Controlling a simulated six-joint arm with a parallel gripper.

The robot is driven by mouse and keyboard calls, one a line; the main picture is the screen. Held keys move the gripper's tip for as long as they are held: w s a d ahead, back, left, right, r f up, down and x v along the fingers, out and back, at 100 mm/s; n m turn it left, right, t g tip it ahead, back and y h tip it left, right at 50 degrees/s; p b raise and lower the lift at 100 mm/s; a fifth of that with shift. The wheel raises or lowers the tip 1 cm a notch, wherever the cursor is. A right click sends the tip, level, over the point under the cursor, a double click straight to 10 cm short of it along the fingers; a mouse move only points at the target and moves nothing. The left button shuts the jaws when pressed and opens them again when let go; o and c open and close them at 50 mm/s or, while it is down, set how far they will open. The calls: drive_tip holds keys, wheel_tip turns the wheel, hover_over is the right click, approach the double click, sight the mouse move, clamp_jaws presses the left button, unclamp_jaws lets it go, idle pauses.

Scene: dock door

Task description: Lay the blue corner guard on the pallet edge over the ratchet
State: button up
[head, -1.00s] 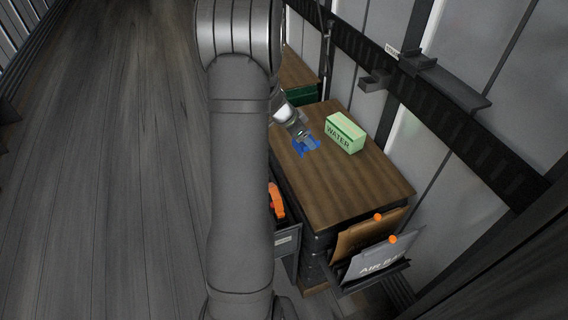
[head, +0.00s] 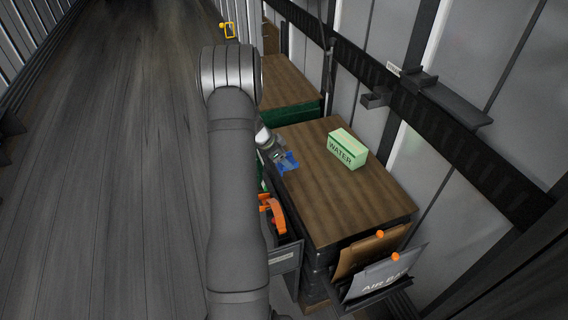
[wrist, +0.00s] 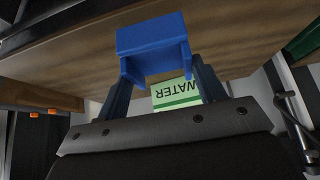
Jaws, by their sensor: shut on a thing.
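The blue corner guard (head: 288,162) is at the left edge of the wooden pallet top (head: 345,205) in the head view. My gripper (head: 280,157) is shut on it. In the wrist view the guard (wrist: 152,38) sits between the two dark fingers of my gripper (wrist: 160,80), with the wooden top behind it. I cannot tell whether the guard touches the wood. I cannot make out a ratchet for certain; my arm hides part of the pallet's left side.
A green WATER box (head: 346,149) stands on the pallet top, right of the guard. An orange item (head: 273,214) sits in a dark holder (head: 284,258) on the left side. Envelopes (head: 385,272) hang at the front. Another wood-topped stack (head: 288,80) stands behind.

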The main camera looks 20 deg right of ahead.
drive_tip(key=shift+f, duration=1.5)
drive_tip(key=shift+f, duration=0.6)
drive_tip(key=o, duration=1)
drive_tip(key=v, duration=1.3)
drive_tip(key=shift+d+r, duration=0.2)
drive_tip(key=shift+d, duration=0.1)
